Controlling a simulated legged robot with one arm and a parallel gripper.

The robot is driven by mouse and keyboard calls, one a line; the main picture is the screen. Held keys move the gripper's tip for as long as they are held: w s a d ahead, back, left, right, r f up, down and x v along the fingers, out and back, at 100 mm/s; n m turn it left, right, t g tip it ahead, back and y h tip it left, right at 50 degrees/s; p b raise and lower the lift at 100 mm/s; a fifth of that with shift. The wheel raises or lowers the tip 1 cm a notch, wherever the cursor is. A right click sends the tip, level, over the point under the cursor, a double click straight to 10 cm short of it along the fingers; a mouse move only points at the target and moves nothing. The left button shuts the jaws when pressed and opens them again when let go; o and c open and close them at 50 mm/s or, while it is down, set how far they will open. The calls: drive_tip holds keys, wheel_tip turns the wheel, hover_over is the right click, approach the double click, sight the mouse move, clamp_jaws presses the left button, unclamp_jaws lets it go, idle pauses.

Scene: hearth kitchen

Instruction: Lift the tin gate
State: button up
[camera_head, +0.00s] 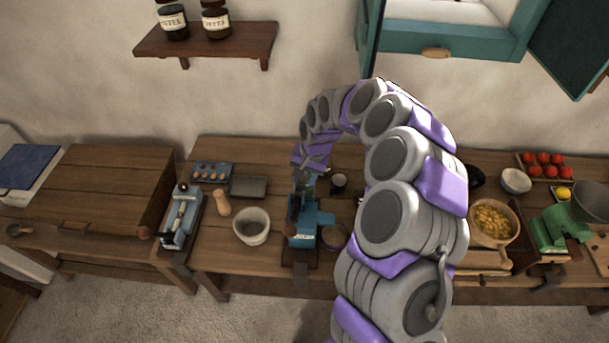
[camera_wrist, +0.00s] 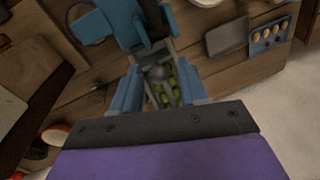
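A blue machine (camera_head: 312,219) stands on the middle table, and it also shows at the top of the wrist view (camera_wrist: 118,20). In the wrist view a grey metal trough (camera_wrist: 152,62) with green olive-like pieces (camera_wrist: 172,90) runs from it. My gripper (camera_wrist: 158,88) is over the trough, its blue fingers apart on either side of it. I cannot tell whether they touch its sides. In the head view my gripper (camera_head: 305,178) is just above the blue machine and partly hidden. I cannot make out the tin gate as a separate part.
A bowl (camera_head: 251,226), a wooden pestle-like piece (camera_head: 221,203) and a dark tray (camera_head: 248,187) lie left of the machine. Another blue device (camera_head: 181,218) is further left. A dark cup (camera_head: 339,183) stands close behind right. My arm hides part of the table.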

drive_tip(key=shift+o, duration=0.2)
drive_tip(key=shift+d+r, duration=0.1)
drive_tip(key=shift+r, duration=0.4)
wheel_tip(320, 180, up, 16)
drive_tip(key=d, duration=0.3)
drive_tip(key=shift+s, duration=0.3)
drive_tip(key=s+d+r+n+b, duration=0.1)
drive_tip(key=s+d+n+b, duration=0.1)
drive_tip(key=s, duration=0.7)
drive_tip(key=s+d+n+b, duration=0.1)
drive_tip(key=s+d+b, duration=0.15)
drive_tip(key=s, duration=0.65)
drive_tip(key=s+d+f+b, duration=0.1)
drive_tip(key=s+d+f, duration=0.1)
drive_tip(key=s, duration=0.5)
drive_tip(key=s+d+f+g+h+b, duration=0.1)
drive_tip(key=s+d+f, duration=0.2)
drive_tip(key=s, duration=0.4)
drive_tip(key=s+d+f+g+h+b, duration=0.1)
drive_tip(key=s+d+f+b, duration=0.1)
drive_tip(key=s, duration=0.5)
drive_tip(key=shift+d+f, duration=0.5)
drive_tip(key=shift+d, duration=0.15)
